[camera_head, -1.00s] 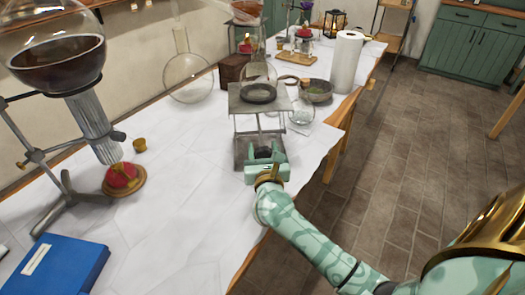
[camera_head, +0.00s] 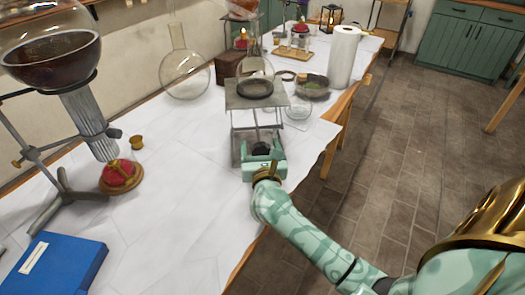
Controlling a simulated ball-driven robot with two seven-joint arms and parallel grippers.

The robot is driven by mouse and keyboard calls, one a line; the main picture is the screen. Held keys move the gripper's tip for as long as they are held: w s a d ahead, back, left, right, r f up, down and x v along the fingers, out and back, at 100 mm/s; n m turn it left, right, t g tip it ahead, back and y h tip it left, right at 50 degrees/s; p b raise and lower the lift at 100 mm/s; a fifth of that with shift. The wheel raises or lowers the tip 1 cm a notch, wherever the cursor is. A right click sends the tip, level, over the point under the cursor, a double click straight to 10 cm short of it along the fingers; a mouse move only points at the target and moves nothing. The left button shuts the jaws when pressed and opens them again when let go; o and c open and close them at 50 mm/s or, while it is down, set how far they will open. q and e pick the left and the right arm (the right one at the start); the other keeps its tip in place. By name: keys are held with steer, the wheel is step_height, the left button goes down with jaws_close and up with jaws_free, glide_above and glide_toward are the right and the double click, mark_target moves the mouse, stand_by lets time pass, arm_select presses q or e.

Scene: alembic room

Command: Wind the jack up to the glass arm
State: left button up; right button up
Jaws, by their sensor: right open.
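The jack is a grey metal stand with a flat top plate (camera_head: 236,100) above a base (camera_head: 238,150), and it stands on the white-covered table. A clear round glass flask (camera_head: 256,66) is at its top, with a dark ring (camera_head: 255,88) on the plate. My right gripper (camera_head: 263,158) is open at the jack's near side, around or just in front of a small dark part of it. The gripper hides the jack's winding knob, so contact cannot be told. A glass arm cannot be made out clearly above the flask. My left gripper is out of view.
A large flask of dark liquid (camera_head: 45,65) hangs on a stand at the left, near a red burner (camera_head: 120,173) and a blue book (camera_head: 50,268). The table's middle front is clear.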

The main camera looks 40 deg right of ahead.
steer(key=p+v, duration=0.1)
steer(key=v, duration=1.5)
steer(key=shift+p, duration=0.35)
